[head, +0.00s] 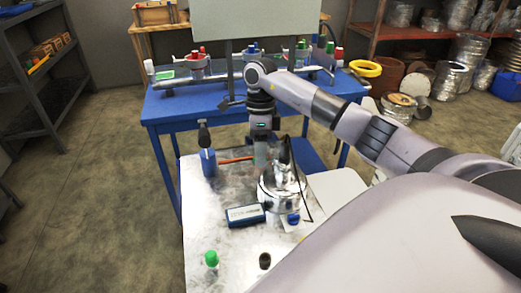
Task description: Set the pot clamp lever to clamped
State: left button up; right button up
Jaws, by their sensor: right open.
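The shiny metal pot (268,201) stands on the pale worktable, right of its middle. A dark upright part (284,152) rises over its lid, and a thin dark line runs down its right side. I cannot make out the clamp lever or its setting. My right arm reaches in from the right and bends down behind the pot. My right gripper (262,155) is open, pointing down at the pot's far side. Its fingertips are small and partly hidden, so I cannot tell whether they touch anything. My left gripper is not in view.
A blue-and-white box (245,215) lies left of the pot. A blue bottle (208,162) stands at the back left. A green-capped item (211,259) and a dark-topped one (265,261) stand in front. A blue bench (185,105) is behind. The front-left tabletop is mostly clear.

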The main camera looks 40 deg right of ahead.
grip_shut()
jog(key=shift+s+a+n+h, duration=0.15)
jog(key=shift+s+a+n, duration=0.05)
jog(key=shift+n, duration=0.55)
jog(key=shift+s+a+n+h, duration=0.15)
jog(key=shift+s+a+n, duration=0.05)
jog(key=shift+n, duration=0.55)
grip_release()
jog(key=shift+r, duration=0.1)
jog(key=shift+w+d+r, duration=0.1)
jog(key=shift+w+r, duration=0.1)
jog(key=shift+r, duration=0.95)
jog(key=shift+w+d+r, duration=0.15)
jog(key=shift+w+r, duration=0.05)
jog(key=shift+r, duration=1)
jog(key=shift+w+d+r, duration=0.1)
jog(key=shift+w+r, duration=0.1)
jog(key=shift+r, duration=0.95)
